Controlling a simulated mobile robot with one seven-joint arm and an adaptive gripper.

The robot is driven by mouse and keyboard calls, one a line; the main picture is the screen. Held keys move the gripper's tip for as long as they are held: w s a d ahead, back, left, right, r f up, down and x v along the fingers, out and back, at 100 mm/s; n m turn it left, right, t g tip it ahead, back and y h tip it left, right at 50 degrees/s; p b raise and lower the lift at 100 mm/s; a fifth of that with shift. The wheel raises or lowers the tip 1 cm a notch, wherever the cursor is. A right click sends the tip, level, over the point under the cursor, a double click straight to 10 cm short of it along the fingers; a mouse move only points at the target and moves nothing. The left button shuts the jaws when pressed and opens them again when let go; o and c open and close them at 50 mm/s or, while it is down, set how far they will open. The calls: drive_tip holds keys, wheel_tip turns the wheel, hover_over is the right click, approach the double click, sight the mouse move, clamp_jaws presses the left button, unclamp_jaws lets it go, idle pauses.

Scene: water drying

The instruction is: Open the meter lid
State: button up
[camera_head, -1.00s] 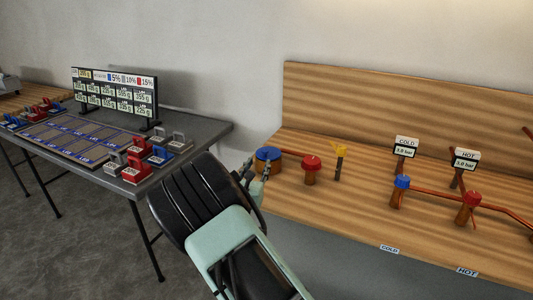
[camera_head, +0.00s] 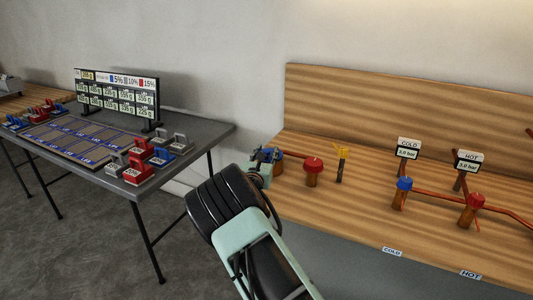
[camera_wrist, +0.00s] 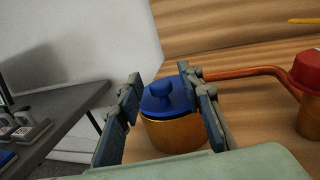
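The meter is a brass-coloured cylinder (camera_wrist: 178,133) with a round blue lid (camera_wrist: 172,106) that has a blue knob on top. It stands at the left end of the wooden bench, and the lid sits on it. In the wrist view my gripper (camera_wrist: 158,85) is open, with one finger on each side of the lid. A gap shows at the left finger; the right finger is close to the lid's edge, and I cannot tell if it touches. In the head view my gripper (camera_head: 265,158) is over the meter and largely hides it.
A copper pipe (camera_wrist: 245,73) runs from the meter to a red-capped post (camera_head: 313,171), with a yellow-handled valve (camera_head: 342,158) beyond. Blue and red valves (camera_head: 403,188) stand further right on the bench. A grey table (camera_head: 205,134) with weights is to the left.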

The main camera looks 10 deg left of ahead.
clamp_jaws()
drive_tip(key=shift+r, duration=0.1)
